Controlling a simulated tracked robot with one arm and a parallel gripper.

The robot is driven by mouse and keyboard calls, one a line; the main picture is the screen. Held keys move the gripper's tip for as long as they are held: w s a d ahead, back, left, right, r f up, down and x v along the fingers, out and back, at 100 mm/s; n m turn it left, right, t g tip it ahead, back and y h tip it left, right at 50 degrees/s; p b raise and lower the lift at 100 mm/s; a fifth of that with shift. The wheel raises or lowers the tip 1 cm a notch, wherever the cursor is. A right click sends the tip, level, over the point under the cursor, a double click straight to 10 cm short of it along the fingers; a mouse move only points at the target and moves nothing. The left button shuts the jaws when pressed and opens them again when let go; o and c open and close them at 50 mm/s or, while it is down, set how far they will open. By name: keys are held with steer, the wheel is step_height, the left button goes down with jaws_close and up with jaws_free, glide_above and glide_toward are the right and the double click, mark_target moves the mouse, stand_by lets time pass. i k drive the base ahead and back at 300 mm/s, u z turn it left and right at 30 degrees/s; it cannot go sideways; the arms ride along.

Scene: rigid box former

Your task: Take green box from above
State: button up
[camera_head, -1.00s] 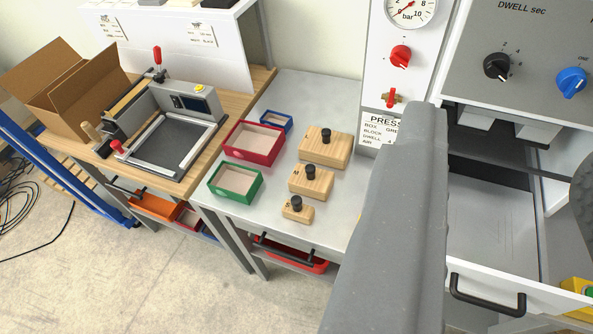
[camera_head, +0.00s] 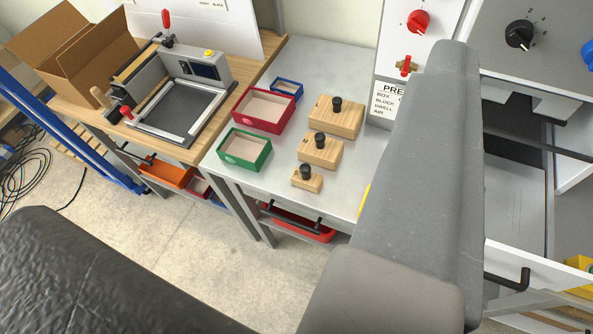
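The green box (camera_head: 244,161) is an open-topped tray with a pale inside. It sits on the grey metal table (camera_head: 318,57), near the table's left front edge. The red box (camera_head: 262,122) is just behind it, and a smaller blue box (camera_head: 287,86) is farther back. My arm's grey links fill the right and lower left of the view. My gripper's fingers do not show, and nothing of mine touches the green box.
Several wooden blocks with black knobs, the largest (camera_head: 345,119) at the back, stand right of the boxes. A wooden bench with a grey fixture (camera_head: 180,108) and an open cardboard box (camera_head: 75,50) is on the left. A press panel (camera_head: 412,45) rises behind on the right.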

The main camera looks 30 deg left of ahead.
mark_target(243, 148)
steer(key=z, duration=1.9)
steer(key=k, duration=1.05)
steer(key=u, duration=1.5)
steer(key=i, duration=0.85)
